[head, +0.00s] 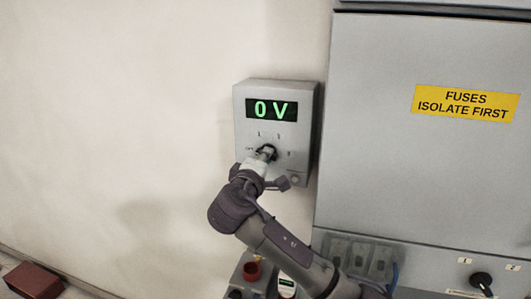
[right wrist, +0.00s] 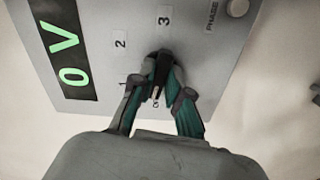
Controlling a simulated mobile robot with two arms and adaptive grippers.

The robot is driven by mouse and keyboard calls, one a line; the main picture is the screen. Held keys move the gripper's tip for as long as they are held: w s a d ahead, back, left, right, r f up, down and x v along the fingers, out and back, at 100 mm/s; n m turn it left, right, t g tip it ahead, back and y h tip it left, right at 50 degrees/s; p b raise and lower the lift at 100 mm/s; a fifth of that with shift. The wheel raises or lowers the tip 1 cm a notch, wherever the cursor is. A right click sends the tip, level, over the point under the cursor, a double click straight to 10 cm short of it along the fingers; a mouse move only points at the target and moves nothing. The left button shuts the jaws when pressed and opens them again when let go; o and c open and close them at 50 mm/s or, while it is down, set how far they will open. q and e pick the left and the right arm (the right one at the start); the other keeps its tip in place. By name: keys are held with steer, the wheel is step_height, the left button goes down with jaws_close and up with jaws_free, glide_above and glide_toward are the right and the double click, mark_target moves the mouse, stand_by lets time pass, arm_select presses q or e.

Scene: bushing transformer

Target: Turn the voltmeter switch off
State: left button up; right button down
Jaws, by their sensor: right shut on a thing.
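The voltmeter (head: 244,128) is a grey box on the wall, and its green display (head: 271,110) reads 0 V. Its black rotary switch (head: 269,150) sits on the front face among small position labels. My right gripper (head: 263,157) is at the switch. In the right wrist view, the fingers of my right gripper (right wrist: 163,80) are shut on the black switch (right wrist: 158,62), one on each side. A pale mark on the switch points down in that view, towards a label partly hidden between the fingers. Labels 1, 2 and 3 are readable there. My left gripper is not in view.
A large grey cabinet (head: 400,170) with a yellow fuse sign (head: 465,103) stands close on the right. A black knob (head: 482,281) is on its lower part. A red box (head: 33,281) lies at lower left. The wall left of the voltmeter is bare.

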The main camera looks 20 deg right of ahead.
steer(key=shift+n+p, duration=0.7)
steer(key=shift+n, duration=0.5)
steer(key=c, duration=1.1)
jaws_free()
steer(key=shift+c, duration=0.2)
steer(key=v, duration=1.2)
